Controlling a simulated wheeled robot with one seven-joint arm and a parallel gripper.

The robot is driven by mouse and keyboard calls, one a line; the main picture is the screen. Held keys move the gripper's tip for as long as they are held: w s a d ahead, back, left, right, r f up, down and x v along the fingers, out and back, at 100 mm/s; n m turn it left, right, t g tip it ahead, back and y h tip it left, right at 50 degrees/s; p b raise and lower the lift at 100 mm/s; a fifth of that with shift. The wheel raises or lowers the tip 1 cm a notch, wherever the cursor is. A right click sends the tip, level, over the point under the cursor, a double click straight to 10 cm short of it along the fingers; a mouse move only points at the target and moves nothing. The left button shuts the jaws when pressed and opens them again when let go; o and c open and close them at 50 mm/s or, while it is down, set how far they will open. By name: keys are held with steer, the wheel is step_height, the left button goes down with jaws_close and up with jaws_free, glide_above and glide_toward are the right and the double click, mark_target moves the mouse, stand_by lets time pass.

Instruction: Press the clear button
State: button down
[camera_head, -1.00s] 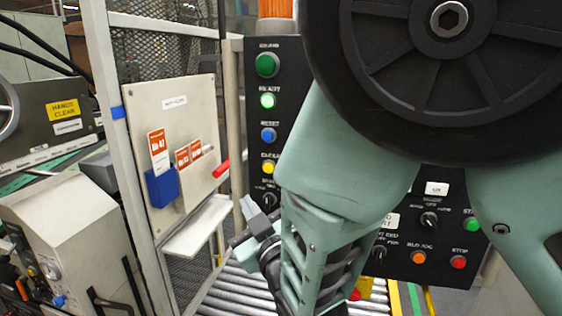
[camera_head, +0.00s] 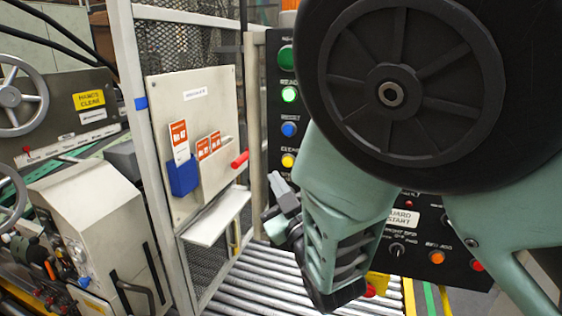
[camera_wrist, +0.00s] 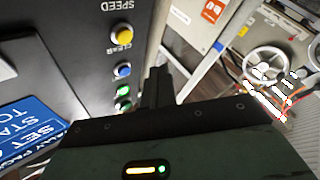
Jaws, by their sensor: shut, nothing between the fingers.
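The clear button is a yellow round button (camera_head: 288,160) on the black control panel (camera_head: 268,110), below a blue one. In the wrist view the yellow button (camera_wrist: 121,33) has the label CLEAR beside it. My gripper (camera_head: 279,184) is shut and empty, just below and slightly left of the yellow button in the head view. In the wrist view my gripper's fingers (camera_wrist: 158,76) stand below and right of the button, apart from it in the picture. I cannot tell how far the tips are from the panel face.
A blue button (camera_head: 289,129), a lit green button (camera_head: 289,94) and a larger green button (camera_head: 286,58) sit above on the panel. A wire-mesh fence with a beige board (camera_head: 205,110) stands left. A roller conveyor (camera_head: 265,275) lies below. My arm hides much of the panel.

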mark_target(288, 162)
steer(key=shift+w+d+b, duration=0.1)
steer(key=shift+w+d, duration=0.15)
steer(key=shift+w, duration=0.5)
steer(key=shift+w+d+b, duration=0.1)
steer(key=shift+w+d, duration=0.2)
steer(key=shift+w, duration=0.45)
steer(key=shift+w+d+b, duration=0.1)
steer(key=shift+w+d, duration=0.15)
steer(key=shift+w, duration=0.5)
stand_by(0.3)
steer(key=shift+w+d+b, duration=0.15)
steer(key=shift+w+b, duration=0.15)
steer(key=shift+w, duration=0.05)
steer(key=shift+w+d, duration=0.15)
steer(key=shift+w, duration=0.25)
stand_by(0.6)
steer(key=shift+s+b, duration=0.15)
steer(key=shift+b, duration=0.15)
steer(key=shift+s+a, duration=0.25)
steer(key=shift+s, duration=0.4)
steer(key=shift+s, duration=0.1)
